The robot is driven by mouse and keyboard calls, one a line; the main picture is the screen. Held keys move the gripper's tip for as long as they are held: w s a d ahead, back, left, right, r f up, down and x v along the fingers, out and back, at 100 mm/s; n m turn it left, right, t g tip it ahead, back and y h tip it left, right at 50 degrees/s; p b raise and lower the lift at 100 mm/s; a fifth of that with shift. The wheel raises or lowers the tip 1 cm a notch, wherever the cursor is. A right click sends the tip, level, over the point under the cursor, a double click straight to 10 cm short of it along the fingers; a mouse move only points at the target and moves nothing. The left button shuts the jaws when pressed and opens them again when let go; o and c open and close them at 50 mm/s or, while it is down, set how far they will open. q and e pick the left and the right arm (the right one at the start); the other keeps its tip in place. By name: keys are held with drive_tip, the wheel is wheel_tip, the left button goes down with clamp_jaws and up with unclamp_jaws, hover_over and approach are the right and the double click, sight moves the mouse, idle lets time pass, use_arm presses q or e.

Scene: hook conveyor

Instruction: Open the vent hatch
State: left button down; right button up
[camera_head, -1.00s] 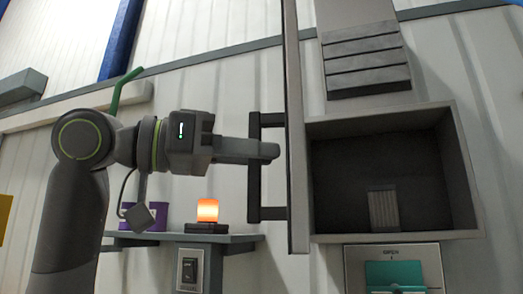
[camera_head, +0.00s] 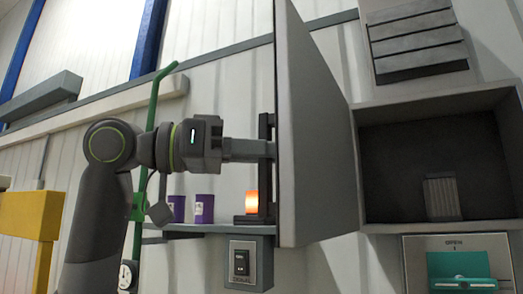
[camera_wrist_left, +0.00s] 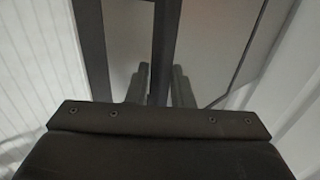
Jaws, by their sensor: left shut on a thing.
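The vent hatch (camera_head: 318,130) is a tall grey door, swung well open on the left of its dark box (camera_head: 395,160). The box's inside is in plain view, with a small ribbed grey block (camera_head: 441,197) at its floor. My left gripper (camera_head: 265,149) is shut on the hatch's dark bar handle (camera_head: 266,190), on the door's left face. In the left wrist view the two fingers (camera_wrist_left: 157,85) are on either side of the handle bar (camera_wrist_left: 163,45), with the door panel behind. My right gripper is not in view.
A shelf (camera_head: 205,229) below the arm holds purple cans (camera_head: 204,208) and a lit orange lamp (camera_head: 251,202). A switch (camera_head: 242,262) is under it. A teal-handled panel (camera_head: 458,265) is below the box, and a louvred vent (camera_head: 415,40) above it.

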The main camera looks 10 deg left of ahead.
use_arm(q)
drive_tip(key=c, duration=1.7)
unclamp_jaws()
drive_tip(key=shift+r, duration=0.1)
drive_tip(key=shift+o, duration=1.3)
drive_tip(key=shift+w, duration=0.1)
drive_tip(key=shift+o, duration=0.2)
drive_tip(key=shift+w+d, duration=0.15)
drive_tip(key=b+v, duration=0.5)
drive_tip(key=v, duration=1.2)
drive_tip(key=shift+a, duration=0.25)
